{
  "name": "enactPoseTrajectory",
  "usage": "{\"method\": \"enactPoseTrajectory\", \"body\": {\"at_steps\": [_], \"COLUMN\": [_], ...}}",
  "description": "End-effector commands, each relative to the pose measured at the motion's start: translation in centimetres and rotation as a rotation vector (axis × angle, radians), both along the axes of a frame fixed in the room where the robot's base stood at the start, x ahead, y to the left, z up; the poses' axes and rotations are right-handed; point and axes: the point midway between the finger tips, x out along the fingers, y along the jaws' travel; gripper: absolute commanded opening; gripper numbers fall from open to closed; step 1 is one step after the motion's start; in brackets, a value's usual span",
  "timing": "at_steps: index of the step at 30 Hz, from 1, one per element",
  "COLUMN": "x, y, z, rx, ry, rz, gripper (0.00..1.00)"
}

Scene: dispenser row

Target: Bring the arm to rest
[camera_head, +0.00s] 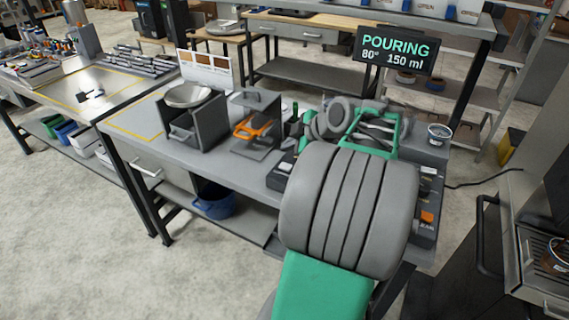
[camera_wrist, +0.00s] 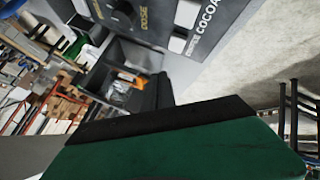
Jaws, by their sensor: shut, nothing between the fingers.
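My arm reaches up from the bottom of the head view, with its grey ribbed joint covering part of the dispenser counter. My gripper (camera_wrist: 160,122) fills the lower part of the wrist view as a green body with a black edge, shut and with nothing seen in it. It is close to a dark dispenser panel (camera_wrist: 150,30) with DOSE and COCOA lettering. In the head view my green and grey wrist parts are over the counter, and the fingertips cannot be made out there. A black display (camera_head: 395,52) reads POURING, 80°, 150 ml.
The grey workbench (camera_head: 178,146) holds a scale-like unit with a round pan (camera_head: 188,95) and a dark stand with an orange part (camera_head: 252,127). A small cup (camera_head: 438,134) stands right of my wrist. A blue bin (camera_head: 214,200) sits below. Open floor lies front left.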

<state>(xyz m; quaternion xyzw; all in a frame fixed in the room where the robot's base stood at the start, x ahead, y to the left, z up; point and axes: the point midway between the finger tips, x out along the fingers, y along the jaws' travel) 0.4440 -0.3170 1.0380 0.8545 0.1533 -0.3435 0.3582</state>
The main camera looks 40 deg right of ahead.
Motion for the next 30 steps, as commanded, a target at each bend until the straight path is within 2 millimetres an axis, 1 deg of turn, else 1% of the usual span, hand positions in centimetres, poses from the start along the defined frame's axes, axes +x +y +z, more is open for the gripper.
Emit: {"method": "enactPoseTrajectory", "body": {"at_steps": [1,4,15,17,19,20,21,23,24,26,27,29,30], "x": [0.0,0.0,0.0,0.2,1.0,1.4,2.0,2.5,2.4,1.5,0.5,-1.5,-3.0], "y": [0.0,0.0,0.0,0.5,2.5,3.9,6.4,10.8,14.0,18.5,21.3,24.9,26.9], "z": [0.8,1.4,1.4,1.4,1.1,1.0,0.7,0.0,-0.6,-1.4,-2.0,-2.9,-3.5], "rx": [-0.001,-0.001,0.000,0.007,0.038,0.059,0.095,0.156,0.197,0.250,0.280,0.318,0.338], "ry": [-0.001,0.000,0.000,0.007,0.033,0.053,0.087,0.154,0.202,0.273,0.317,0.375,0.407], "rz": [0.000,-0.001,0.000,-0.002,-0.014,-0.024,-0.043,-0.091,-0.134,-0.210,-0.265,-0.354,-0.413], "gripper": [0.00,0.00,0.00,0.00,0.00,0.00,0.00,0.00,0.00,0.00,0.00,0.00,0.00]}}
